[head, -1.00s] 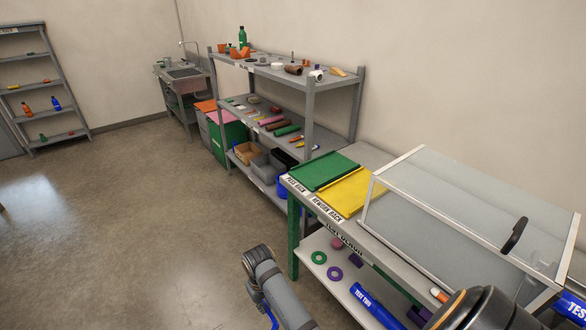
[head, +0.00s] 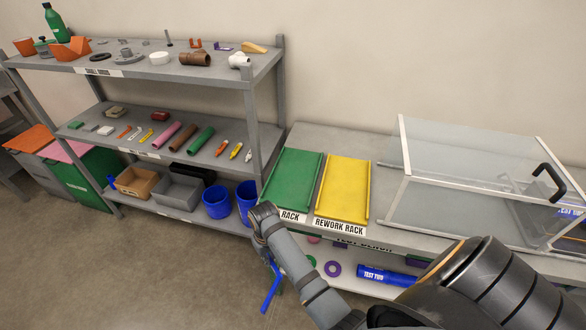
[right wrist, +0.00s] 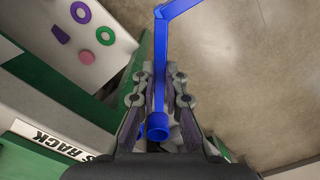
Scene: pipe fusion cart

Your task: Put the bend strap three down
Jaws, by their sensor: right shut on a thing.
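The bend strap (head: 272,287) is a thin bright blue piece with an angled bend; no number is readable on it. My right gripper (head: 266,248) is shut on it, in front of the bench's left end, beside the green rack. The strap hangs below the gripper, clear of the bench, over the floor. In the right wrist view the strap (right wrist: 161,60) runs between the fingers of the gripper (right wrist: 159,88), with a round blue end near the palm and the bend at the top. My left gripper is out of view.
The green rack (head: 292,180) and yellow rework rack (head: 345,190) lie empty on the bench. A clear-walled case (head: 470,170) stands to their right. Below, a shelf holds a blue tube (head: 386,276) and rings. Parts shelves (head: 185,125) stand left; open floor (head: 150,270) lies in front.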

